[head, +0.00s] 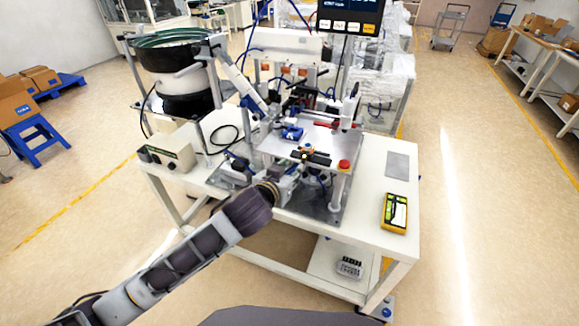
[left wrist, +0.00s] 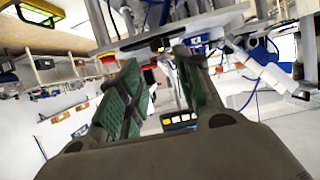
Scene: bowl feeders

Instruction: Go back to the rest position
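My left arm reaches in from the lower left of the head view, and its wrist is at the front edge of the white workbench (head: 390,250). My left gripper (left wrist: 157,60) shows in the left wrist view with its two green-padded fingers apart and nothing held between them. In the head view its fingers are hard to make out among the parts below the assembly machine's raised plate (head: 285,146). I cannot tell whether they touch the machine. My right gripper is in neither view.
The bowl feeder (head: 180,62) stands at the bench's back left, with a control box (head: 167,153) in front. A red button (head: 344,166) is at the plate's right corner. A yellow handheld device (head: 395,212) lies at the right. Floor to the right is open.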

